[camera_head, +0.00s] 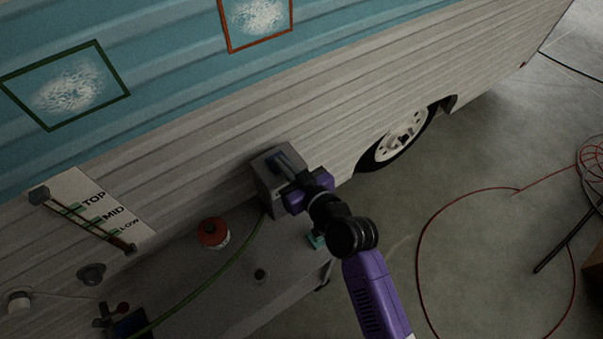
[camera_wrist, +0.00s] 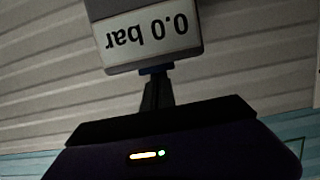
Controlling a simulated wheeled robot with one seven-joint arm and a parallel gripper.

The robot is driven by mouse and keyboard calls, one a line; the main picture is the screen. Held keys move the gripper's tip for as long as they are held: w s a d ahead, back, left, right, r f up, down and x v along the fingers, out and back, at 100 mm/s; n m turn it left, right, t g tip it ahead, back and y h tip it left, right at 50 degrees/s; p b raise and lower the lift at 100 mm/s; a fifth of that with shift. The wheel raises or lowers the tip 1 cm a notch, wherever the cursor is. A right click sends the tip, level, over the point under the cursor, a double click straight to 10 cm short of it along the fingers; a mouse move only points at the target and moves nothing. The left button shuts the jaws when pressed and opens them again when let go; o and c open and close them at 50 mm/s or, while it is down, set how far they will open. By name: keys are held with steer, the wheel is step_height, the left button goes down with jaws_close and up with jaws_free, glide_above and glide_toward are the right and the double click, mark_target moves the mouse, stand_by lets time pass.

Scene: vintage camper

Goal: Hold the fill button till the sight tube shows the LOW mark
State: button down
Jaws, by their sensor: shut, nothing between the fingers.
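The sight tube (camera_head: 88,222) is mounted slanting on a white plate (camera_head: 132,212) marked TOP, MID and LOW at the left. Its liquid level is too small and dark to tell. My gripper (camera_head: 284,164) is shut, its fingers at the front of a grey box (camera_head: 268,190) by the camper wall. In the wrist view the fingertips (camera_wrist: 156,80) meet or nearly meet a small blue part (camera_wrist: 155,69) below a display (camera_wrist: 152,45) reading 0.0 bar, upside down. I cannot tell whether this is the fill button, or whether it is pressed.
A camper wheel (camera_head: 400,138) is at the right. A red hose (camera_head: 420,245) lies on the open floor.

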step_height(320, 180, up, 3)
steer(key=shift+w+r+p, duration=0.1)
steer(key=shift+w+p, duration=0.05)
steer(key=shift+p, duration=0.45)
steer(key=b+v, duration=0.2)
steer(key=v, duration=0.8)
steer(key=shift+b, duration=0.4)
steer(key=shift+a, duration=0.1)
